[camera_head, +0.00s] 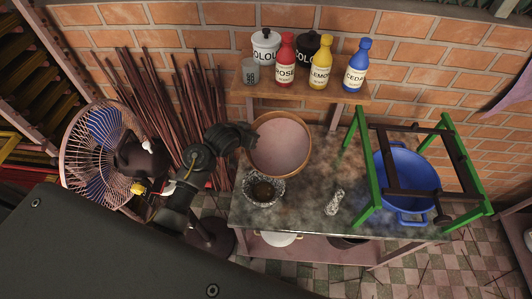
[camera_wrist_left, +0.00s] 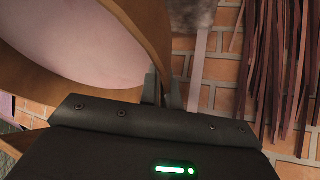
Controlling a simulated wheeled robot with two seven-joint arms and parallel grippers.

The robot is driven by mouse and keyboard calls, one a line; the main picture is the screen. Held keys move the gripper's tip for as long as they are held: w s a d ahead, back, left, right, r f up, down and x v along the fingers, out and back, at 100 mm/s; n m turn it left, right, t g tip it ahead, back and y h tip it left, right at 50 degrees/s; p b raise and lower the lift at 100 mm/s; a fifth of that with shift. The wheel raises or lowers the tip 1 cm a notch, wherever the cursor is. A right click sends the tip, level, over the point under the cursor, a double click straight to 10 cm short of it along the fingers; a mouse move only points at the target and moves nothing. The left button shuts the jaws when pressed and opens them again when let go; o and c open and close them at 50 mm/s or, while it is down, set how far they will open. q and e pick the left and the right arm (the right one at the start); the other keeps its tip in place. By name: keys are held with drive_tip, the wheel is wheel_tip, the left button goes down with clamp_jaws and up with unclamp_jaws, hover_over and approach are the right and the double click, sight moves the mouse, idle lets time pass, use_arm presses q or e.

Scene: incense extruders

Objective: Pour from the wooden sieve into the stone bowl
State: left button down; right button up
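The wooden sieve (camera_head: 307,126) is round with a tan rim and a pale pinkish inside. It is at the back left of the table, behind the stone bowl (camera_head: 277,200), and looks close to level. The bowl is grey and speckled with a dark inside, and stands at the table's left front. My left gripper (camera_head: 250,136) is at the sieve's left edge. In the left wrist view its fingers (camera_wrist_left: 162,88) close around the rim of the sieve (camera_wrist_left: 90,40). Whether the sieve touches the table is unclear. My right gripper is out of view.
A shelf (camera_head: 310,89) with bottles and jars is behind the sieve. A speckled object (camera_head: 334,201) lies mid-table. A green and dark frame (camera_head: 465,158) stands around a blue basin (camera_head: 420,178) at right. A fan (camera_head: 95,160) and incense sticks (camera_head: 200,105) are left.

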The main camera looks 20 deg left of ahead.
use_arm(q)
drive_tip(key=f+g, duration=0.1)
drive_tip(key=g, duration=0.1)
drive_tip(key=w+f+g, duration=0.1)
drive_tip(key=f+g, duration=0.1)
drive_tip(key=shift+y, duration=0.3)
drive_tip(key=shift+s+f+g, duration=0.3)
drive_tip(key=shift+f+g, duration=0.1)
drive_tip(key=shift+g, duration=0.2)
drive_tip(key=shift+w+d+r, duration=0.1)
drive_tip(key=shift+w+r, duration=0.05)
drive_tip(key=shift+r, duration=2.3)
